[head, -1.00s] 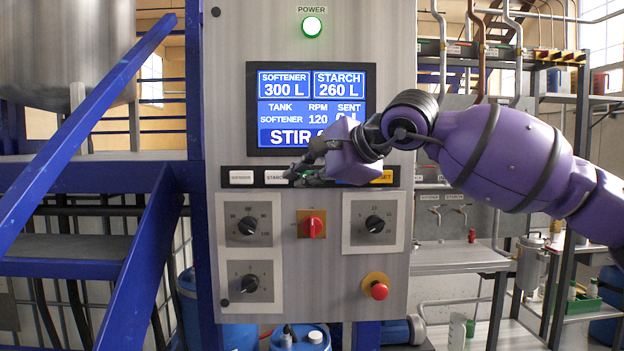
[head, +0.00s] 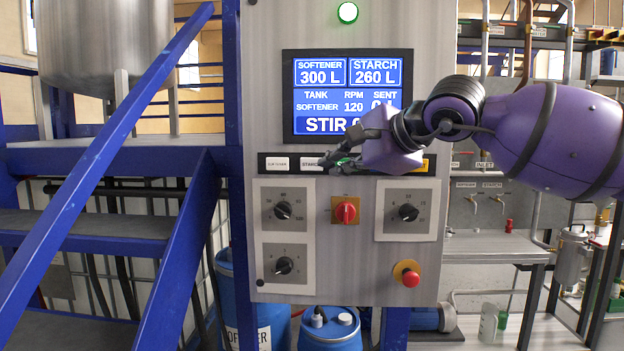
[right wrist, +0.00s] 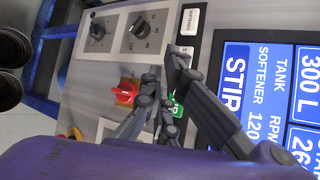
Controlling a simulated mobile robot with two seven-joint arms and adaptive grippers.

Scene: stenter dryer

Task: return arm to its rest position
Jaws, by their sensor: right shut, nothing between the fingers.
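My right gripper (head: 340,160) is shut and empty in front of the button row (head: 311,163) of the grey control panel (head: 285,22). Its fingers hide part of the row, with a bit of green showing behind them. In the right wrist view the dark fingers (right wrist: 163,84) stand before a green button (right wrist: 178,108) and close to a white button; I cannot tell whether they touch the panel. My purple right arm reaches in from the right and covers part of the blue screen (head: 311,127). My left gripper is not in view.
The panel carries black dials (head: 408,212), a red rotary switch (head: 346,211) and a red stop button (head: 411,280). A blue stair rail (head: 110,150) stands at left. Blue drums (head: 330,331) stand below. A workbench (head: 490,245) lies at right.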

